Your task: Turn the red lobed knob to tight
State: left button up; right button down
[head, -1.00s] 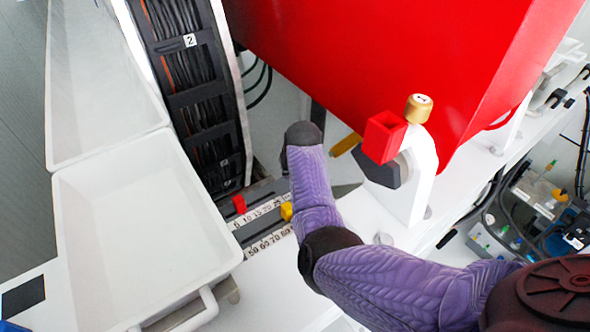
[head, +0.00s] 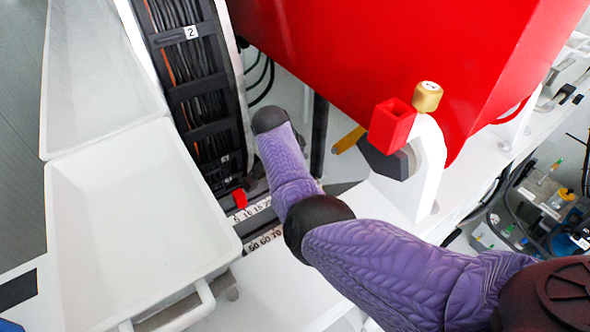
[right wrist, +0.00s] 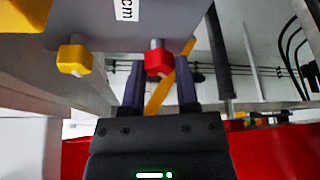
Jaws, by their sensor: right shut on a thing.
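The red lobed knob (right wrist: 158,60) hangs on a short metal stem under a dark grey plate in the right wrist view. My right gripper (right wrist: 160,70) has one finger on each side of it and is shut on it. In the head view my purple right arm comes in from the right. The right gripper cannot be made out there. My left gripper is in neither view.
A yellow knob (right wrist: 75,58) sits left of the red one. A yellow bar (right wrist: 160,95) shows behind the fingers. White bins (head: 130,215) stand at left; a red housing (head: 370,50) and a white bracket (head: 432,165) with a red block (head: 391,125) lie to the right.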

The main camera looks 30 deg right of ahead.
jog(key=m+b, duration=0.1)
jog(key=b, duration=0.1)
jog(key=m+g+b, duration=0.1)
jog(key=m+b, duration=0.1)
jog(key=m+g+b, duration=0.1)
jog(key=m, duration=0.1)
jog(key=shift+w+f+b, duration=0.15)
jog(key=shift+f+b, duration=0.1)
jog(key=shift+b, duration=0.15)
jog(key=shift+m+b, duration=0.3)
jog(key=shift+b, duration=0.05)
jog(key=shift+r+m+g+b, duration=0.15)
jog(key=shift+m+g+b, duration=0.15)
jog(key=shift+m+b, duration=0.4)
jog(key=shift+r+b, duration=0.1)
jog(key=shift+b, duration=0.2)
jog(key=shift+c, duration=1.8)
grip_release()
